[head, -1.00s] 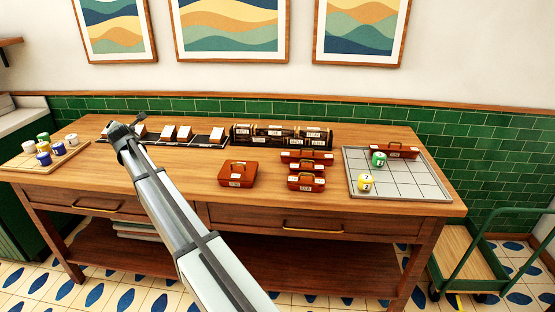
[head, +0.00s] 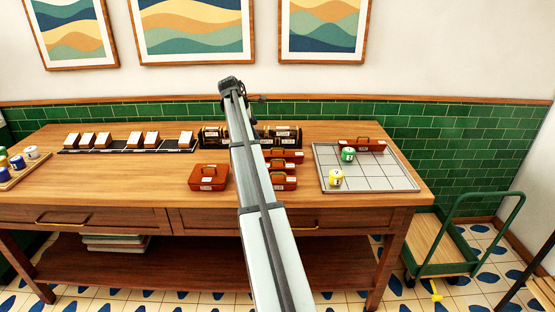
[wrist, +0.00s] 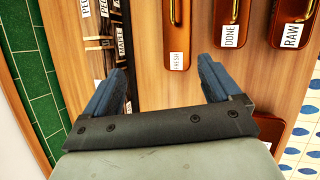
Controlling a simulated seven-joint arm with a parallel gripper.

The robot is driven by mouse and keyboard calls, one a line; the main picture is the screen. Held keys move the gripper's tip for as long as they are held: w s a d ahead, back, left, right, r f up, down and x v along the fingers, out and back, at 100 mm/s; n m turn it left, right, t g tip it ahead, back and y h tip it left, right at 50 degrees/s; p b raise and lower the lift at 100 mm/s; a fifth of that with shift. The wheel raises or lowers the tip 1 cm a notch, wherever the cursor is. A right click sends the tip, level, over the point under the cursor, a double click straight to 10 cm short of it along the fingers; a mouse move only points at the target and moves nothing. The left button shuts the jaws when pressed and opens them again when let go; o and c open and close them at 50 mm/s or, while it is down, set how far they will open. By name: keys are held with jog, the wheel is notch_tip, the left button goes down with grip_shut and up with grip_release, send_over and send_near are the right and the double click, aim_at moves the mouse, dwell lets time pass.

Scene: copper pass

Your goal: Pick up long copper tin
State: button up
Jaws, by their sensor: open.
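Long reddish copper tin labelled FRESH (wrist: 177,30) lies on the table, partly hidden by my arm in the head view (head: 290,155). In the wrist view its near end is just beyond the gap between my fingertips. My gripper (wrist: 163,70) is open and empty above the table; in the head view my arm hides its jaws. Shorter copper tins labelled DONE (wrist: 230,22) and RAW (wrist: 292,22) lie in front of the FRESH tin. Another long-looking copper tin (head: 362,144) lies at the back of the gridded tray.
A wide copper tin (head: 208,177) sits left of the group. Dark labelled containers (head: 282,134) stand behind it. The gridded tray (head: 391,180) holds a green jar (head: 348,154) and a yellow jar (head: 336,178). White cards (head: 103,139) stand back left. The table's left centre is clear.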

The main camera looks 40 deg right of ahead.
jog(key=s+d+m+g, duration=0.1)
jog(key=s+d, duration=0.2)
jog(key=s, duration=0.2)
send_over(280, 154)
jog(key=a, duration=0.2)
jog(key=shift+y, duration=0.4)
jog(key=f, duration=0.7)
jog(key=shift+w+a, duration=0.1)
jog(key=shift+w, duration=0.3)
jog(key=shift+a+x, duration=0.1)
jog(key=shift+x, duration=1.3)
jog(key=shift+a+x, duration=0.15)
jog(key=shift+x, duration=1.25)
jog(key=shift+s+f, duration=0.1)
jog(key=c, duration=1.6)
jog(key=shift+o, duration=0.2)
